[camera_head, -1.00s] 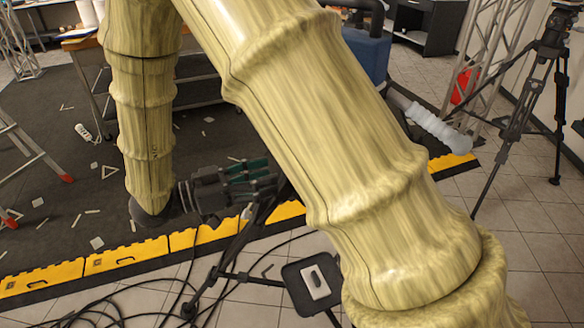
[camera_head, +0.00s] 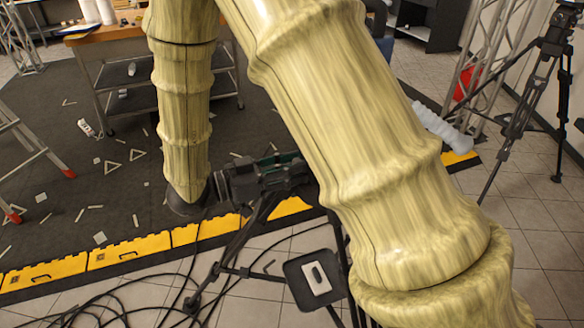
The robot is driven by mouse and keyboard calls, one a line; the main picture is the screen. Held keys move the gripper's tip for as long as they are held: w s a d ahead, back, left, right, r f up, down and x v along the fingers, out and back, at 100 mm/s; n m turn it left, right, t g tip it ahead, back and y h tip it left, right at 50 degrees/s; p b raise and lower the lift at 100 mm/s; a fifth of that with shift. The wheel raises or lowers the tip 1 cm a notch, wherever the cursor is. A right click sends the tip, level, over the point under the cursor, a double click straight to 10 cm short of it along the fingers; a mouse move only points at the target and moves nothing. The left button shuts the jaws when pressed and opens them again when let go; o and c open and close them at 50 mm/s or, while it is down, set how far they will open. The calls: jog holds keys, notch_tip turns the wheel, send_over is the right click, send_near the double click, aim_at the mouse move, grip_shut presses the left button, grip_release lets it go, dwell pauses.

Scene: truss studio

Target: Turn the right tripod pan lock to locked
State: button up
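A black tripod (camera_head: 555,45) stands at the right edge. It is upright, its head is partly cut off by the top of the picture, and its pan lock is too small to make out.
A black plate with a white piece (camera_head: 316,278) is at the bottom middle, beside black cables (camera_head: 110,300). A yellow edging strip (camera_head: 130,250) borders the dark mat. A truss (camera_head: 480,70) and red object (camera_head: 466,82) stand near the right tripod.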

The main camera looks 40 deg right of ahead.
jog(key=c, duration=0.4)
jog(key=shift+o, duration=0.2)
jog(key=shift+m, duration=0.7)
jog(key=o, duration=1)
jog(key=shift+a, duration=0.1)
